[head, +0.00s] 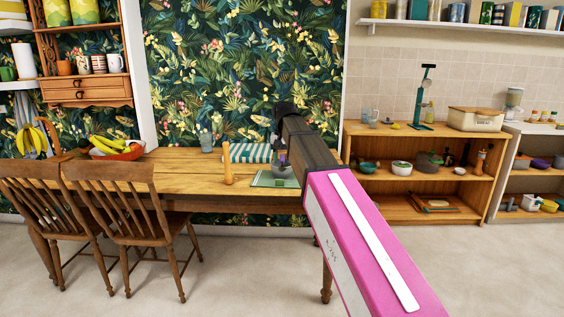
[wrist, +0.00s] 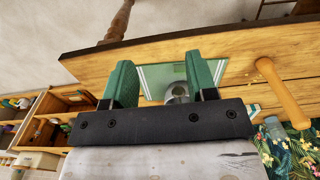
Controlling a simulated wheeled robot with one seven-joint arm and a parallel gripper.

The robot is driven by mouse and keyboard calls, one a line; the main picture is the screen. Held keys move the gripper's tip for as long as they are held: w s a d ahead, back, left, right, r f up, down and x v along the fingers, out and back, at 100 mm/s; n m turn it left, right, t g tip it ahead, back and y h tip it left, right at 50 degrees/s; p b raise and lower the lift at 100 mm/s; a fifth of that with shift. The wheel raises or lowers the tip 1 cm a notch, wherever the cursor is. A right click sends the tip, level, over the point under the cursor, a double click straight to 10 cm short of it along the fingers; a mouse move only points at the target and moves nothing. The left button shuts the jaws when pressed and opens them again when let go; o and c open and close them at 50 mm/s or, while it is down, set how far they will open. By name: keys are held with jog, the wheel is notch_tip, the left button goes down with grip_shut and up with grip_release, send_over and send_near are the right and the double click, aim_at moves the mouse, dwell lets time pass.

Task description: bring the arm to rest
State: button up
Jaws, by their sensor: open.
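My arm reaches out over the wooden table in the head view. Its magenta and white link (head: 358,245) leads to a dark section (head: 305,150), whose far end bends down toward the table. My gripper (wrist: 161,80) shows in the wrist view with its two green fingers wide apart and nothing held between them. Beyond and below the fingers lies a green-edged mat or board (wrist: 152,85) with a grey round vessel (wrist: 176,91) on it. In the head view the fingers are mostly hidden or too small to make out.
The wooden table (head: 180,178) carries a fruit bowl (head: 118,151), a glass (head: 206,140), an upright wooden mill (head: 227,164) and a striped box (head: 250,152). Two chairs (head: 125,210) stand in front. A low shelf unit (head: 425,185) stands right. The floor at centre is clear.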

jog(key=s+d+f, duration=0.3)
jog(key=d+f, duration=0.2)
jog(key=f, duration=0.5)
jog(key=s+d+f, duration=0.3)
jog(key=d+f, duration=0.1)
jog(key=f, duration=0.7)
jog(key=s+d+f, duration=0.4)
jog(key=s+f, duration=0.2)
jog(key=f, duration=0.3)
jog(key=s+d+f, duration=0.5)
jog(key=s+f, duration=0.2)
jog(key=f, duration=0.1)
jog(key=shift+f, duration=0.35)
jog(key=shift+s, duration=0.1)
